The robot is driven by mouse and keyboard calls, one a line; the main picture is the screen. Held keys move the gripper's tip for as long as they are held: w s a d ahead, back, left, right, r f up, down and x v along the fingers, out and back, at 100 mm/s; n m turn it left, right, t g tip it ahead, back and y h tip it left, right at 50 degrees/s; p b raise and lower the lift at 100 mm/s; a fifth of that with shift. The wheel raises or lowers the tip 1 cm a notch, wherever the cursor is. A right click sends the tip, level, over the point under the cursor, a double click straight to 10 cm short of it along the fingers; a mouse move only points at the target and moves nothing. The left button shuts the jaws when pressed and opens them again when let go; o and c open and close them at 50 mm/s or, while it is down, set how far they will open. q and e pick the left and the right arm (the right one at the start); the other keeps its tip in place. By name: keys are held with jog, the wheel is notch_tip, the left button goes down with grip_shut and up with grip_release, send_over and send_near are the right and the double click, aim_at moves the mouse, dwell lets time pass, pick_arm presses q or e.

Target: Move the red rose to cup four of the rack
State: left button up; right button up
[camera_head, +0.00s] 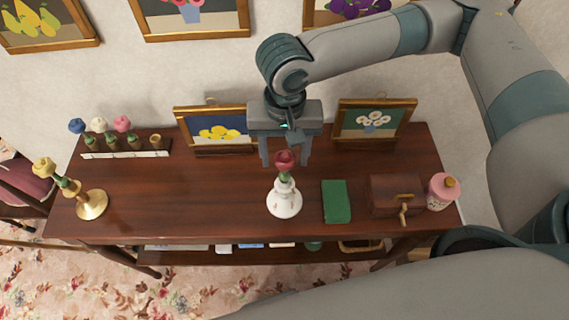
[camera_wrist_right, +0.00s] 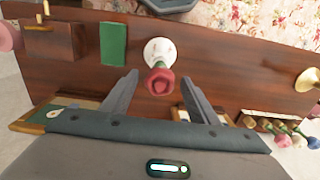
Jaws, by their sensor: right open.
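The red rose (camera_head: 285,160) stands upright in a white vase (camera_head: 284,203) on the wooden table. My right gripper (camera_head: 286,163) is open above and behind the rose. In the right wrist view the rose (camera_wrist_right: 160,83) shows between the open fingers (camera_wrist_right: 160,77), with the white vase (camera_wrist_right: 157,50) beyond; I cannot tell whether a finger touches it. The white rack (camera_head: 128,155) stands at the table's back left. Blue, white and pink flowers fill its cups from the left; the rightmost cup (camera_head: 155,141) looks empty. My left gripper is not in view.
A brass stand with a yellow flower (camera_head: 92,204) is at the left. Two framed pictures (camera_head: 216,127) (camera_head: 374,119) stand behind. The table between rack and vase is clear.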

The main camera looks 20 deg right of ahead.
jog(key=shift+p, duration=0.8)
dwell(0.7)
jog(key=c, duration=0.9)
